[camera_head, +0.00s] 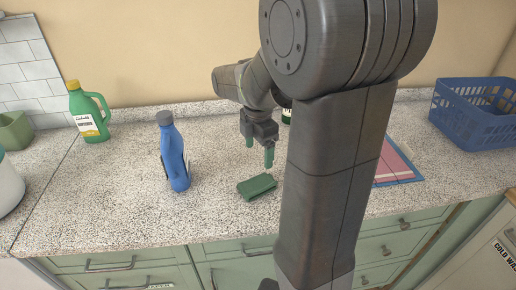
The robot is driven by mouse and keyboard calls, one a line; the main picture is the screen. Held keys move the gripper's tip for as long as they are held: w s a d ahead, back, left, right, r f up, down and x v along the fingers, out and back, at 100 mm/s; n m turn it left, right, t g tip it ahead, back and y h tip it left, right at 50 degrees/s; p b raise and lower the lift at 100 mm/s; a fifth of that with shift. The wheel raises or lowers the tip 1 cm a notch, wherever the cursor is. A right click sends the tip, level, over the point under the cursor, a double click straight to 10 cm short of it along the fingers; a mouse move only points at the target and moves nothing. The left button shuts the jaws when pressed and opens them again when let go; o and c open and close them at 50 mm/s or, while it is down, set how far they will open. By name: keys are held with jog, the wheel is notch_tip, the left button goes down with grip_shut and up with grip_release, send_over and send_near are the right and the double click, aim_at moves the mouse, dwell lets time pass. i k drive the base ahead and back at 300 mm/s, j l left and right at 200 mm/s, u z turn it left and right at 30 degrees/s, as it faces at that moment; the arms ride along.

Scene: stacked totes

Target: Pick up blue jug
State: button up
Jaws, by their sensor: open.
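The blue jug (174,158) stands on the speckled counter left of centre. It has a grey cap and is a tall bottle shape, tilted slightly in the picture. My gripper (259,151) hangs above the counter to the right of the jug, with its two green-tipped fingers apart and pointing down. It is empty and clear of the jug. The jug is in full view.
A green sponge or brush (257,186) lies on the counter below my gripper. A green bottle (89,115) stands at the back left. A blue basket (478,115) and a pink and blue mat (397,163) are at right. My arm hides part of the counter.

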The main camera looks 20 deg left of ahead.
aim_at(175, 159)
jog(key=u, duration=1.85)
